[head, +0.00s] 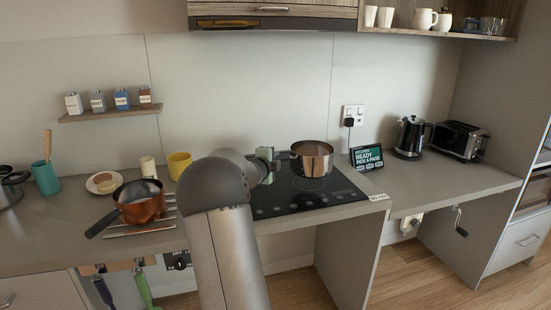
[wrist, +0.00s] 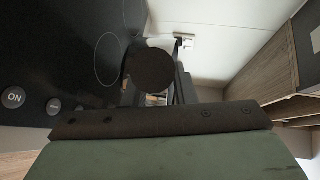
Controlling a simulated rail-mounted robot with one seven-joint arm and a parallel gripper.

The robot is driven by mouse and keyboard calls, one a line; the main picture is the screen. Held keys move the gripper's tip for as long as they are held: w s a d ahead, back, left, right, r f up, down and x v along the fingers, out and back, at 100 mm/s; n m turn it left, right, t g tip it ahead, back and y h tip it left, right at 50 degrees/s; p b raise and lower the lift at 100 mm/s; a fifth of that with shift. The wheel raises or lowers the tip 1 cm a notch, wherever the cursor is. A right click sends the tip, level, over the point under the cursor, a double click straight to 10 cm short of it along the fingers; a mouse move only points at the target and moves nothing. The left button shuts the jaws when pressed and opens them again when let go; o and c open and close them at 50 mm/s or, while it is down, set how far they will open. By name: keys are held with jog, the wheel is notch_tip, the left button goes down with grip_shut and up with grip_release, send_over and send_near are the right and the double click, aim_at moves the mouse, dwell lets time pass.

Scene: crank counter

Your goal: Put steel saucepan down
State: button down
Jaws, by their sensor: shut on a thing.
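The steel saucepan (head: 312,162) is upright at the hob's (head: 345,193) back part, its shiny wall showing warm reflections. I cannot tell whether its base touches the glass. My gripper (head: 272,163) is at the pan's left side, shut on its handle, which is mostly hidden by the gripper in the head view. In the wrist view, a dark round end, apparently the handle's (wrist: 152,70), sits between the fingers, with the hob (wrist: 50,50) beyond. The pan's body is mostly hidden there.
A copper pan (head: 141,202) sits on a wire rack at left, near a yellow mug (head: 179,164) and plate (head: 103,182). A small screen (head: 367,158), kettle (head: 411,137) and toaster (head: 459,141) stand right of the hob. The hob's front is clear.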

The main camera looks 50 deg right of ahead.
jog(key=w+d+f, duration=0.2)
jog(key=d+f, duration=0.1)
jog(key=f, duration=0.4)
jog(key=shift+w+f, duration=0.1)
jog(key=shift+f, duration=0.15)
jog(key=c, duration=1.2)
grip_release()
jog(key=shift+a+f, duration=0.1)
jog(key=shift+a, duration=0.3)
jog(key=b+v, duration=0.2)
jog(key=v, duration=0.9)
jog(key=shift+a+r, duration=0.15)
jog(key=shift+r, duration=0.1)
